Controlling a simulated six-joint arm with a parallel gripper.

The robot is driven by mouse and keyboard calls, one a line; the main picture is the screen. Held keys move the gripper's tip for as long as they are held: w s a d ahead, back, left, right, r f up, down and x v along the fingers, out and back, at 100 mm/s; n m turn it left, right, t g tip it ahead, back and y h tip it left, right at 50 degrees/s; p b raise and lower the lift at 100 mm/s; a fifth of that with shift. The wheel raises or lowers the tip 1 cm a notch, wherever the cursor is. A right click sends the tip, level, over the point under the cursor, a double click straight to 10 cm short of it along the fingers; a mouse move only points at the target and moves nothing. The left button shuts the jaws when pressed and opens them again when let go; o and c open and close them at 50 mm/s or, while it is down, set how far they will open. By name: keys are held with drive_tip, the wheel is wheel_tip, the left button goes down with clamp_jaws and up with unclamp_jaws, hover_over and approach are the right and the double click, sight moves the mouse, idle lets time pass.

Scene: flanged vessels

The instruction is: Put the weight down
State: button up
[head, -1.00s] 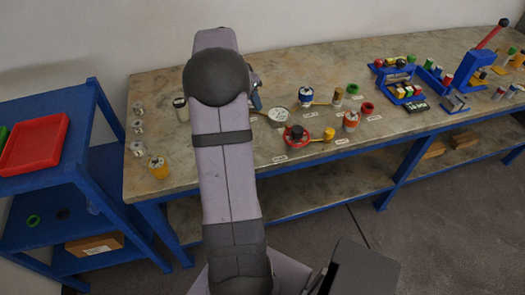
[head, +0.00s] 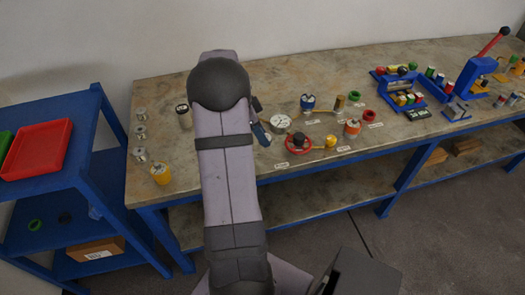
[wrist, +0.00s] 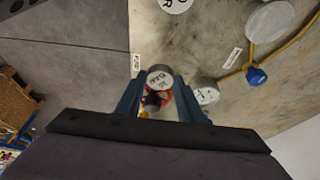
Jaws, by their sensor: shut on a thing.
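In the wrist view, my gripper (wrist: 160,82) has its two blue fingers closed on a grey metal weight (wrist: 160,76), a short cylinder with dark lettering on its pale top face. The weight sits between the fingertips. Whether it touches the bench top cannot be told. In the head view, my gripper (head: 262,132) is over the front part of the workbench (head: 225,188), left of the red handwheel vessel (head: 298,143). My arm hides part of it, and the weight cannot be made out clearly there.
A round dial (head: 281,123) is close to my gripper.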

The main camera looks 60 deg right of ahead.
drive_tip(key=shift+f+p, duration=0.8)
drive_tip(key=shift+f, duration=3)
drive_tip(key=shift+f, duration=0.15)
drive_tip(key=o, duration=1.2)
drive_tip(key=shift+r, duration=0.2)
drive_tip(key=b+v, duration=0.3)
drive_tip(key=v, duration=0.9)
